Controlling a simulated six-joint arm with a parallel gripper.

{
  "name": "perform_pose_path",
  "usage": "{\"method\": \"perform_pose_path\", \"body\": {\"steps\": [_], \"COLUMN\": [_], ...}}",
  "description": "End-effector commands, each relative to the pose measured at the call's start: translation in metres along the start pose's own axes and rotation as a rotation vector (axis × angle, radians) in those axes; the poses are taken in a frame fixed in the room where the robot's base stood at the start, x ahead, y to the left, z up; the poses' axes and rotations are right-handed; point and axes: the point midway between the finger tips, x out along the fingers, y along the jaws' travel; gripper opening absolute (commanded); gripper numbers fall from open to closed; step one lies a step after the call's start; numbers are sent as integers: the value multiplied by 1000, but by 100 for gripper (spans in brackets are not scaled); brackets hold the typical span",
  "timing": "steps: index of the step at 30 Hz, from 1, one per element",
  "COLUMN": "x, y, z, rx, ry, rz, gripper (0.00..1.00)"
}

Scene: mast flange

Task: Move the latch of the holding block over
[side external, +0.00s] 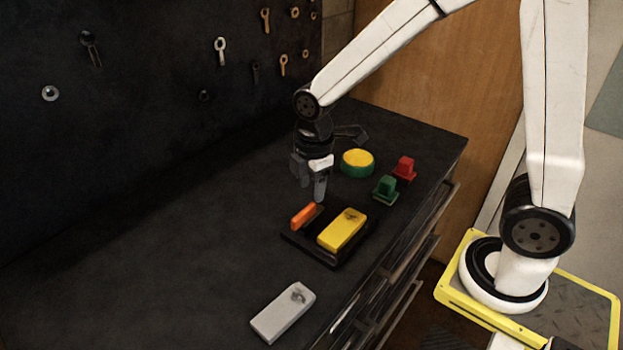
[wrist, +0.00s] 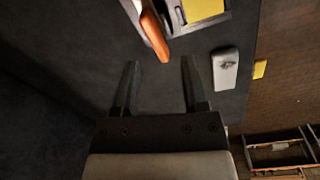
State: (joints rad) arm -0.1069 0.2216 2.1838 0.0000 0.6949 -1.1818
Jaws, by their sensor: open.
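The holding block (side external: 303,247) is a dark base on the bench with a yellow block (side external: 341,231) lying in it. Its latch is an orange bar (side external: 303,216) at the block's left side. In the wrist view the orange latch (wrist: 154,36) points toward the gap between my fingers, a little beyond their tips. The dark block (wrist: 213,22) and yellow block (wrist: 202,8) are cut off by the top edge there. My gripper (side external: 313,196) is open and empty, just above and behind the latch. It also shows open in the wrist view (wrist: 160,66). Contact cannot be told.
A light grey block (side external: 283,313) lies at the bench's front. A yellow-topped green round piece (side external: 357,163), a green piece (side external: 385,188) and a red piece (side external: 404,168) stand behind the holding block. Tools hang on the dark wall panel (side external: 150,90). The bench's left is clear.

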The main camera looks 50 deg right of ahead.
Motion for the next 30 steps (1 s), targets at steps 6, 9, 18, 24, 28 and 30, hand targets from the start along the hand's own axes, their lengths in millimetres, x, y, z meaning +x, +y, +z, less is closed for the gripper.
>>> {"method": "perform_pose_path", "body": {"steps": [6,9,18,24,28,30], "x": [-2,-3,-1,10,23,32], "y": [8,10,10,10,9,8], "z": [-11,-13,-13,-13,-13,-12], "rx": [-221,-268,-284,-283,-282,-282], "ry": [-9,-10,-11,-11,-11,-11], "rz": [-32,-38,-42,-43,-44,-44], "gripper": [56,56,56,56,56,56]}}
